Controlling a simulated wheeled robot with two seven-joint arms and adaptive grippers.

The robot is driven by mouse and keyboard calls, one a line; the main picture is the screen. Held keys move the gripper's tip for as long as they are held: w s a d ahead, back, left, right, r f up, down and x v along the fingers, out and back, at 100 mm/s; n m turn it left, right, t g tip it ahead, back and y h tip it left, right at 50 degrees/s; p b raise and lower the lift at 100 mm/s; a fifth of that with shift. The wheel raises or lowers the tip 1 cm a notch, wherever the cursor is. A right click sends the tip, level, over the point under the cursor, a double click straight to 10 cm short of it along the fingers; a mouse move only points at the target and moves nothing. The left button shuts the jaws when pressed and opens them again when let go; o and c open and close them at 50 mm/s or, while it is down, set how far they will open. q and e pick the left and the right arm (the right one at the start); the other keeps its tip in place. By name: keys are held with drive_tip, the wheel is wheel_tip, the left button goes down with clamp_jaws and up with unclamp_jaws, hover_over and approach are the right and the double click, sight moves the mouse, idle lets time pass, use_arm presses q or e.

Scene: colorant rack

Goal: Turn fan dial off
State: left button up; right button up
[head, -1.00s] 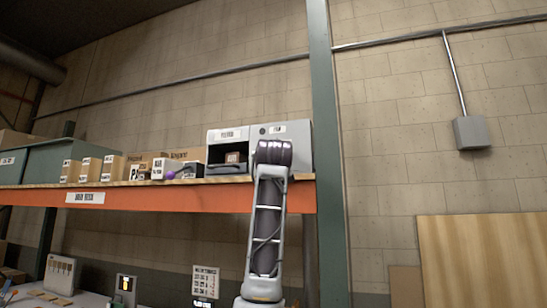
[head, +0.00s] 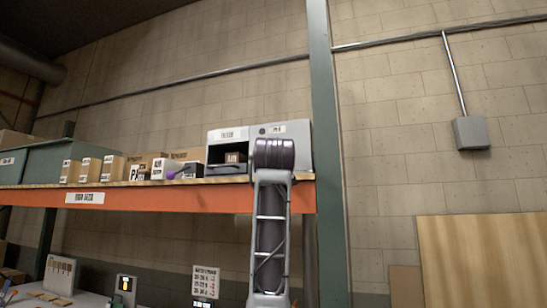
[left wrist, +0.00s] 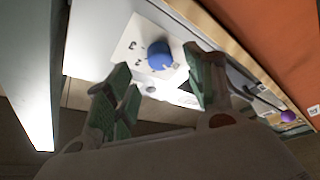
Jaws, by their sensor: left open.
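In the left wrist view, a blue round dial (left wrist: 160,56) sits on a white plate with dark markings (left wrist: 128,44), on a pale housing. My left gripper (left wrist: 157,60) is open, with its green-padded fingers on either side of the dial in the picture. I cannot tell whether either finger touches the dial. In the head view, a grey box-shaped unit (head: 298,140) stands at the right end of the shelf. My arm covers part of its front; the blue dial and the gripper are hidden there. My right gripper is in neither view.
The orange-edged shelf (head: 215,196) holds several cardboard boxes (head: 107,167) and a purple item (head: 172,175) left of the unit. A green post (head: 327,150) stands close to its right. A grey wall box (head: 470,132) is further right.

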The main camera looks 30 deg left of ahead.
use_arm(q)
drive_tip(key=v, duration=0.6)
drive_tip(key=shift+s, duration=0.2)
drive_tip(key=shift+d+f, duration=0.1)
idle(0.5)
